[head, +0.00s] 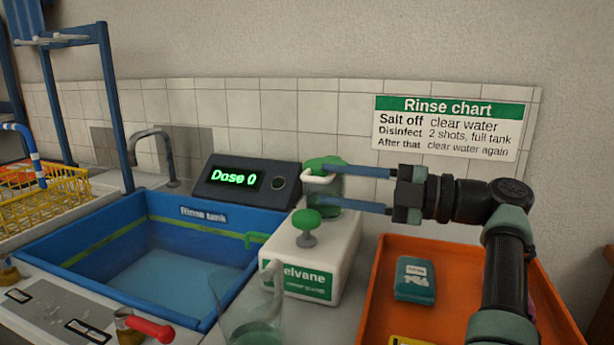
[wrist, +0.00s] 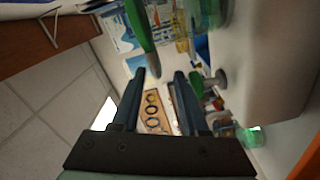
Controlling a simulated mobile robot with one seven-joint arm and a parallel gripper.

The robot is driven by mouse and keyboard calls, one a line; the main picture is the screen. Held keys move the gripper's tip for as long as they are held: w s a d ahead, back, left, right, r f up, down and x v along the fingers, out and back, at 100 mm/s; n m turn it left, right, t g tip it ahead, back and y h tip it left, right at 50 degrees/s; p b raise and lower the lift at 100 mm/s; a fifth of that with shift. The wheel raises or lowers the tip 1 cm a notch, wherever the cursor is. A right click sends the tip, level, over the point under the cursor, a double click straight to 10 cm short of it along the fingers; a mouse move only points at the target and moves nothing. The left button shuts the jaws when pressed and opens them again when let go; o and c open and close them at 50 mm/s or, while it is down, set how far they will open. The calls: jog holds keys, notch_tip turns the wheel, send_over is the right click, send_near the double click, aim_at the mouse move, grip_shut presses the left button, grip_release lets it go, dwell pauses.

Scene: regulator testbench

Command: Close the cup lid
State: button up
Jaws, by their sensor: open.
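A white canister (head: 325,248) with a green label stands beside the rinse tank. On its top, at the back right, is a clear greenish cup (head: 328,192) with a white rim and a green lid (head: 323,163) above it. In the wrist view the lid (wrist: 139,30) shows as a green strip apart from the cup (wrist: 205,12). My gripper (head: 345,186) is open, its fingers reaching in from the right, one at lid height and one lower beside the cup. The fingers (wrist: 167,78) hold nothing. Whether they touch the lid or cup I cannot tell.
A green pump knob (head: 306,219) stands on the canister, in front of the cup. A clear jug (head: 250,325) stands in front. The blue rinse tank (head: 75,262) is left, the "Dose 0" display (head: 236,181) behind. An orange tray (head: 455,262) lies right, under my arm.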

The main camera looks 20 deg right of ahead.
jog(key=v, duration=0.6)
jog(key=shift+s+f, duration=0.1)
dwell(0.3)
